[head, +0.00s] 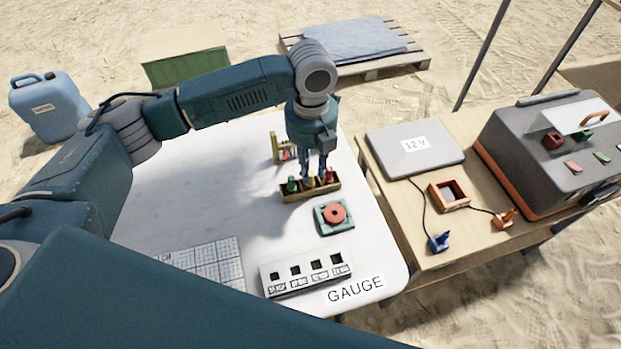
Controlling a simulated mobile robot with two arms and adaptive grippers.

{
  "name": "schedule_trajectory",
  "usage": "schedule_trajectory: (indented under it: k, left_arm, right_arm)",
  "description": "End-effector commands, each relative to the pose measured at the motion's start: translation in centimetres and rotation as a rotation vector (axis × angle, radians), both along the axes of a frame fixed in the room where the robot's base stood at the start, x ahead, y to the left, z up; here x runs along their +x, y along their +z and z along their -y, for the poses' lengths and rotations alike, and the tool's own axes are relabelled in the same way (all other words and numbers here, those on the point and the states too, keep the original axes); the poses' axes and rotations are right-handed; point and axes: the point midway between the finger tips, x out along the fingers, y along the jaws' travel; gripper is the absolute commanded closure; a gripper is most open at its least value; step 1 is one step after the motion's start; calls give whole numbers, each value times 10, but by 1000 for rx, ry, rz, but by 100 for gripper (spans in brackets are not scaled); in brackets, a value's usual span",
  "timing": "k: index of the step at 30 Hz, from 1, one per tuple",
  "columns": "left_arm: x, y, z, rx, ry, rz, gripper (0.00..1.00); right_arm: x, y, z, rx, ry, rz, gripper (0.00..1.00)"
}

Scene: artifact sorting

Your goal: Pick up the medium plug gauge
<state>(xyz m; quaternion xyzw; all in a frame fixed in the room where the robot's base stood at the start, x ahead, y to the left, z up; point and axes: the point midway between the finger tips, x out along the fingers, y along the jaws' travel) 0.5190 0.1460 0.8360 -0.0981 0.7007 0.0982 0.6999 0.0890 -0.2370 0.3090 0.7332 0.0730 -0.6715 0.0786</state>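A wooden rack (297,197) on the white table holds small plug gauges with coloured handles. A green one (291,184) is at the left, a yellow one (311,183) in the middle and a red one (329,176) at the right. My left gripper (316,178) points straight down over the rack, with its fingertips at the middle and right gauges. The fingers partly hide the yellow and red handles. I cannot tell whether they touch or grip a handle. My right gripper is not in view.
A gauge block with square holes (306,274) and a teal fixture with a red disc (333,216) stand in front of the rack. A small yellow stand (276,147) is behind it. A wooden bench (440,262) with a grey case is at the right.

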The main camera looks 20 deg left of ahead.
Motion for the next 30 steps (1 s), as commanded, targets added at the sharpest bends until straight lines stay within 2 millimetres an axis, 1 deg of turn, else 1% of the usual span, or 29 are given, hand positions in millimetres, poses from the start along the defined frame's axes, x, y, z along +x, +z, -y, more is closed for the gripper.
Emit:
schedule_trajectory:
  k: [1, 3, 6, 8, 14, 15, 17, 18, 30]
  left_arm:
    - [-1, -8, -2, 2, 2, -4, 77]
    - [-1, -19, -2, 2, 2, -3, 77]
    - [-1, -29, -2, 2, 1, -2, 77]
    - [0, -32, -2, 1, 1, 1, 77]
    - [0, -33, -2, 0, 0, 1, 77]
    - [0, -33, -2, 0, 0, 1, 79]
    - [0, -33, -2, 0, 0, 1, 91]
    - [0, -33, -2, 0, 0, 1, 99]
    - [0, -32, -1, 0, 0, 1, 100]
  right_arm:
    - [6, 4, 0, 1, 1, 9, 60]
    - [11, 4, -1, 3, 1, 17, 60]
    - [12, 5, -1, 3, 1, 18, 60]
    - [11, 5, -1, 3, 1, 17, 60]
    - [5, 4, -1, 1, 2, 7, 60]
    - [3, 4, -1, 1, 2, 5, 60]
    - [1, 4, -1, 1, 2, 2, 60]
    - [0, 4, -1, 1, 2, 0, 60]
    - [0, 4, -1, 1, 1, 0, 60]
